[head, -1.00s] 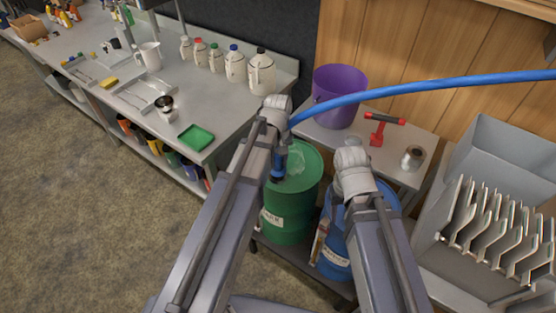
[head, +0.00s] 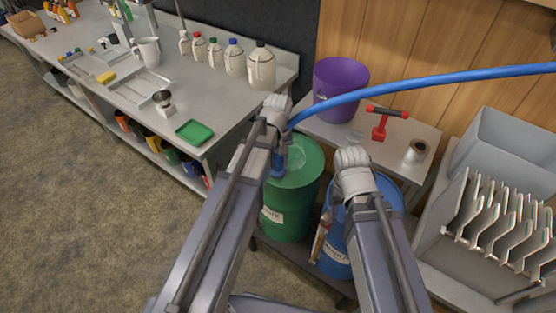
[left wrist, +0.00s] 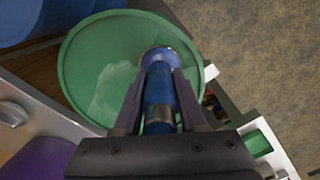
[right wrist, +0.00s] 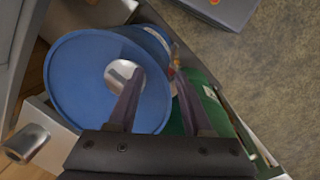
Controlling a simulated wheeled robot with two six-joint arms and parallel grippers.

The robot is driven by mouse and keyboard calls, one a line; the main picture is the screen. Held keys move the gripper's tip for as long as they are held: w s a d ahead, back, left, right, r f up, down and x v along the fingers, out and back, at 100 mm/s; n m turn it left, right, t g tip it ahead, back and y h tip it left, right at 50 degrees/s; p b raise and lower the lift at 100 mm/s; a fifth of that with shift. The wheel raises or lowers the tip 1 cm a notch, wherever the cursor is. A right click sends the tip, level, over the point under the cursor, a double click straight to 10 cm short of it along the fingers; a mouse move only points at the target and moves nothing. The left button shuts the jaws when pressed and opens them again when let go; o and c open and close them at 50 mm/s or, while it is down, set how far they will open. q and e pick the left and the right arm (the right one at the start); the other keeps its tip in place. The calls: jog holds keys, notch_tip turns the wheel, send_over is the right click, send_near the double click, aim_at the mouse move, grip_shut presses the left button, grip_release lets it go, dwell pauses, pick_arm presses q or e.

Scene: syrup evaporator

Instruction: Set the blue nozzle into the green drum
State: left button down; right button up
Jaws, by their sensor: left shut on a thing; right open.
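The green drum (head: 292,212) stands on a low shelf between the long workbench and the blue drum. Its lid also fills much of the left wrist view (left wrist: 85,75). My left gripper (left wrist: 158,70) is shut on the blue nozzle (left wrist: 158,90), which points down at the lid near its rim. The nozzle's tip end meets a round metal ring on the lid; how deep it sits I cannot tell. In the head view the nozzle (head: 280,163) shows at the drum top, joined to a blue hose (head: 420,82). My right gripper (right wrist: 158,85) is open and empty above the blue drum.
The blue drum (right wrist: 75,85) has a round pale opening in its lid. A grey plate rack (head: 490,215) is at right. A green tray (head: 194,132) lies on the workbench.

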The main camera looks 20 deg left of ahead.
pick_arm(q)
jog(key=shift+c, duration=2)
grip_release()
jog(key=shift+o, duration=0.3)
jog(key=o, duration=0.3)
jog(key=shift+o, duration=0.2)
jog(key=shift+r, duration=0.15)
notch_tip(320, 180, up, 8)
jog(key=p, duration=0.8)
